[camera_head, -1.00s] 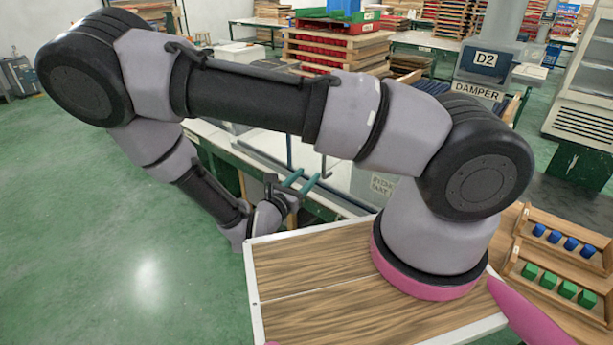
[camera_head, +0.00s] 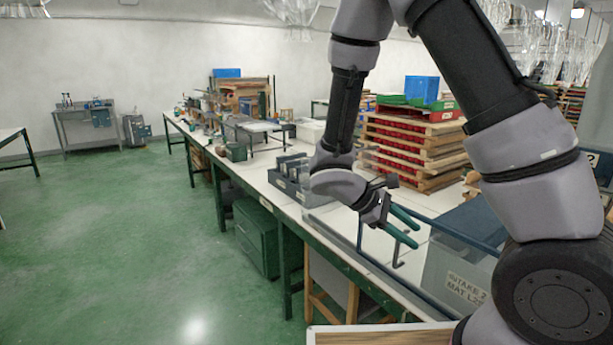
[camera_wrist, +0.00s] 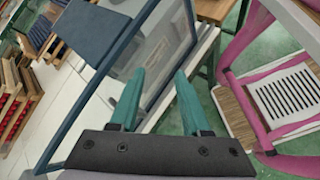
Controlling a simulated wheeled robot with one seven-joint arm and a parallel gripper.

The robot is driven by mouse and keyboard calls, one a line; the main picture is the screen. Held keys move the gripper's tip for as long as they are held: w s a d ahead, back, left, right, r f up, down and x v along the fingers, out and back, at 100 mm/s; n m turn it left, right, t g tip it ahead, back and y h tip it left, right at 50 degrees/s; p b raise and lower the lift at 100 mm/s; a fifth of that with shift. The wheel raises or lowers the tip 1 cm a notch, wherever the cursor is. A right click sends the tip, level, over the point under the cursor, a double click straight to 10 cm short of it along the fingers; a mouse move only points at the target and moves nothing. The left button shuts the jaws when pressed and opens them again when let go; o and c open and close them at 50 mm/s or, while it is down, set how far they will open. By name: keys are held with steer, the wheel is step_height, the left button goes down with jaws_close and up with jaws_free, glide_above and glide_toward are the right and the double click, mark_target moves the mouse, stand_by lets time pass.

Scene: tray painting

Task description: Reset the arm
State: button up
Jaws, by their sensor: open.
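My gripper (camera_head: 402,227) has two teal fingers that stand apart with nothing between them. It is held above the long white bench (camera_head: 262,186), close to the dark blue frame and the grey bin. In the wrist view my gripper (camera_wrist: 160,88) shows both fingers spread and empty. My arm comes down from the top right of the head view.
A grey bin (camera_head: 452,285) with a printed label stands right of my gripper, with a blue frame (camera_wrist: 62,128) around it. Stacked wooden trays (camera_head: 405,150) stand behind. A grey divided caddy (camera_head: 290,183) sits on the bench.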

steer(key=s+d+r+m+t+y, duration=0.1)
steer(key=s+r+m+t+y, duration=0.2)
steer(key=r, duration=1)
steer(key=s+r+m+t+y, duration=0.3)
steer(key=r+m+y, duration=0.6)
steer(key=r+m, duration=0.3)
step_height(320, 180, up, 2)
steer(key=shift+d+r+m+t+y, duration=0.15)
steer(key=shift+d+m+t+y, duration=0.2)
steer(key=shift+t, duration=0.35)
